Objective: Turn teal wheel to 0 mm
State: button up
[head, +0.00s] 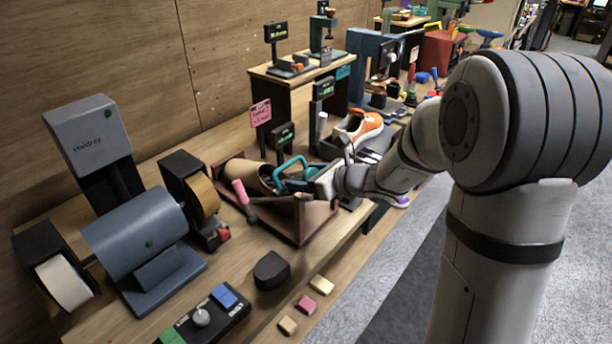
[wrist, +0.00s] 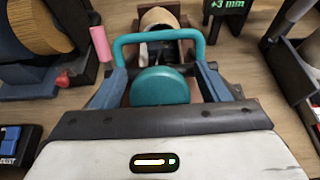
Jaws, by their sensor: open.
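The teal wheel (wrist: 160,88) is a round disc between the fingers of my gripper (wrist: 162,75) in the wrist view. The blue-grey fingers stand apart on either side of it; I cannot tell whether either one touches it. A teal bar (wrist: 160,37) arches just beyond the wheel, and also shows in the head view (head: 290,162). A small dark display (wrist: 226,5) at the top of the wrist view reads +3 mm. In the head view my gripper (head: 312,181) is low over the brown tray, and hides most of the wheel there.
The brown tray (head: 318,222) has raised walls around my gripper. A pink-handled tool (head: 243,196) leans at its left. A tan cylinder (head: 252,174) lies behind. A dark block (head: 271,270) sits in front.

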jog(key=shift+a, duration=0.1)
jog(key=shift+c, duration=0.6)
jog(key=c, duration=0.7)
jog(key=shift+a, duration=0.1)
jog(key=shift+c, duration=0.5)
jog(key=shift+f, duration=0.1)
jog(key=shift+n+b, duration=0.3)
jog(key=shift+b, duration=0.1)
